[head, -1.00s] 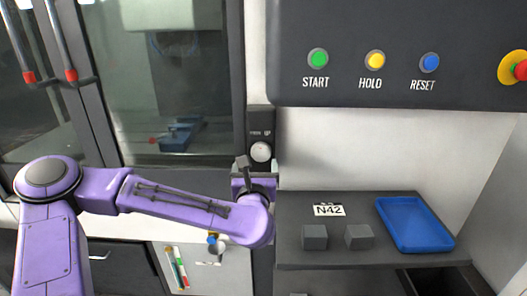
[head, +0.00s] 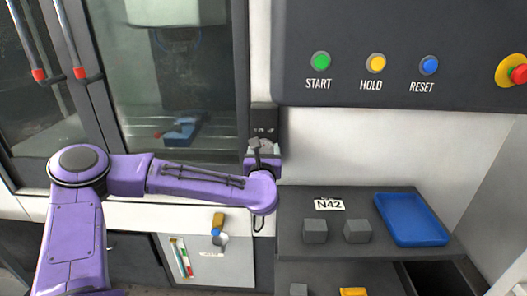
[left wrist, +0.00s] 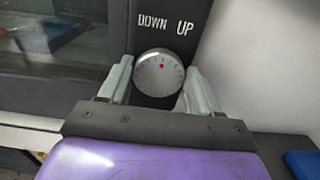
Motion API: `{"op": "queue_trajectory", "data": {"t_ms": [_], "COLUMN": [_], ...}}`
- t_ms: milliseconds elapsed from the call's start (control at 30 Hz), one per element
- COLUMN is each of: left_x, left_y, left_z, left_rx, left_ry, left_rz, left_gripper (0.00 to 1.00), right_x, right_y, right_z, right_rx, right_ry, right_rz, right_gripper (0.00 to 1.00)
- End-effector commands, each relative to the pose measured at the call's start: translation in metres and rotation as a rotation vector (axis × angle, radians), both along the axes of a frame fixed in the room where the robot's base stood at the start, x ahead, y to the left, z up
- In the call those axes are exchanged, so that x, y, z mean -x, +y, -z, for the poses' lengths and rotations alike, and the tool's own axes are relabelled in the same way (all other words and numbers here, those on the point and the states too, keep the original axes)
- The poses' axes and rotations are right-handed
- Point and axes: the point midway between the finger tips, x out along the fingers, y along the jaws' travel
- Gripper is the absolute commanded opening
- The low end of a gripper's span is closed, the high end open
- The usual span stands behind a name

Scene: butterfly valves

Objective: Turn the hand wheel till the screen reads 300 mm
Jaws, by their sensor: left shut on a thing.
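The hand wheel (left wrist: 159,74) is a round silver dial with a red dot near its top, on a dark panel lettered DOWN and UP. In the left wrist view my left gripper (left wrist: 161,88) has one pale finger on each side of the dial and is shut on it. In the head view my left gripper (head: 263,148) is at the dark panel (head: 265,117) beside the glass door and hides most of the wheel. No screen with a reading shows in either view. My right gripper is not in view.
A control box (head: 400,30) with START, HOLD and RESET buttons and a red stop knob hangs at the upper right. Below it, a dark shelf (head: 300,250) holds two grey blocks (head: 335,230), an N42 label and a blue tray (head: 411,220). A glass door (head: 180,90) is at left.

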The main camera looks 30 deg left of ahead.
Motion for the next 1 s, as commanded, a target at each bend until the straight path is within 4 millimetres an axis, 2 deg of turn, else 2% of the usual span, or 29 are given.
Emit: {"op": "queue_trajectory", "data": {"t_ms": [367, 1000], "left_x": [0.0, -0.002], "left_y": [0.0, -0.003], "left_z": [0.001, 0.001], "left_rx": [-0.098, -0.594], "left_ry": [0.061, 0.364], "left_rz": [-0.006, -0.007], "left_gripper": [0.33, 0.32], "right_x": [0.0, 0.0], "right_y": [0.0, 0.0], "right_z": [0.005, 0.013], "right_rx": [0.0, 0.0], "right_ry": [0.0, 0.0], "right_rz": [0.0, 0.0], "right_gripper": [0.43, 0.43]}}
